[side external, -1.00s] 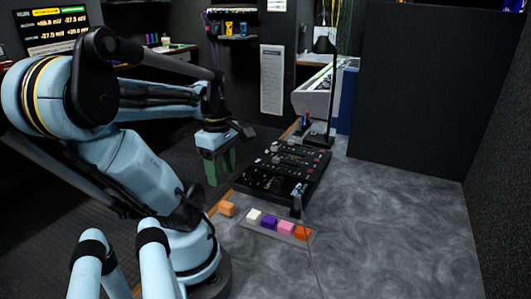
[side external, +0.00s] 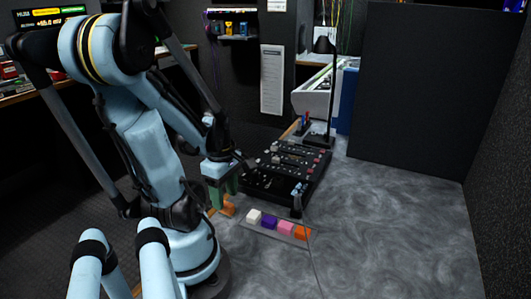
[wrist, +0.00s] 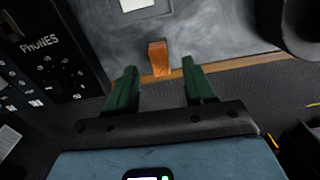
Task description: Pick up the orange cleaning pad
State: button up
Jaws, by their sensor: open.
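A single orange pad (side external: 229,209) sits near the table's wooden edge in the side view, partly hidden by my gripper. It also shows in the wrist view (wrist: 159,62), ahead of and between my fingers. A second, redder orange pad (side external: 302,232) lies at the right end of a row on a thin tray (side external: 265,234); the frames do not show which one the task names. My gripper (side external: 223,197) has green fingers pointing down, close above and beside the single pad. In the wrist view my gripper (wrist: 159,70) is open and empty.
White (side external: 254,216), purple (side external: 269,222) and pink (side external: 286,228) pads share the tray. A black control panel (side external: 285,168) stands just behind, with a lamp (side external: 330,90) farther back. A cable runs down the tabletop. The grey table (side external: 400,220) is clear on the right.

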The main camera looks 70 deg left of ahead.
aim_at(226, 204)
jog(key=shift+d+f, duration=0.1)
jog(key=shift+f, duration=1.5)
grip_shut()
